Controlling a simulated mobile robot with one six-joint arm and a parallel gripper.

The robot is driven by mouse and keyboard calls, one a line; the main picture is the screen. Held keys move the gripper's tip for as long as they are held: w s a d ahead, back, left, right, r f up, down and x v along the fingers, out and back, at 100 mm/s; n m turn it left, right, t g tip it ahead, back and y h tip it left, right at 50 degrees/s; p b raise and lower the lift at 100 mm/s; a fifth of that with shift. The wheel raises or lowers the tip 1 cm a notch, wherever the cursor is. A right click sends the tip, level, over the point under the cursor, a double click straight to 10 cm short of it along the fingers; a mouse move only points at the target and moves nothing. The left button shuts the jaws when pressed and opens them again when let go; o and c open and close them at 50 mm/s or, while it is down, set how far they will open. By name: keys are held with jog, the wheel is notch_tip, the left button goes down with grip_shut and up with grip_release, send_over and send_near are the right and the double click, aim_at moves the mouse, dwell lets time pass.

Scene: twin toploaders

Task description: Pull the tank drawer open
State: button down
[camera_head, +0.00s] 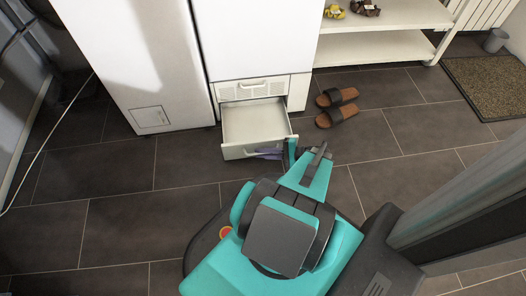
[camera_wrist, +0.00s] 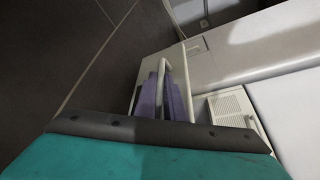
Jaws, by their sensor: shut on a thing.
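The tank drawer (camera_head: 256,124) is a white, open-topped box, pulled well out from the bottom of the white machine. Its inside looks empty in the head view. My gripper (camera_head: 270,153) is at the drawer's front, at the right part of its face. In the wrist view my gripper's purple fingers (camera_wrist: 163,80) are shut on the drawer's white curved handle (camera_wrist: 161,66). The drawer front's edge (camera_wrist: 187,85) shows beside the fingers. My arm hides part of the drawer's right front corner in the head view.
A vented panel (camera_head: 252,88) sits above the drawer; a second white machine (camera_head: 140,60) stands to the left. Brown sandals (camera_head: 337,106) lie on the dark tiles right of the drawer, near a white shelf (camera_head: 375,47). The tiled floor (camera_head: 120,190) at the left is clear.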

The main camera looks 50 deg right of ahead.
jog(key=c, duration=2.1)
grip_release()
jog(key=shift+d, duration=0.1)
jog(key=shift+p+v, duration=2.3)
jog(key=shift+v, duration=4.55)
jog(key=shift+f, duration=0.1)
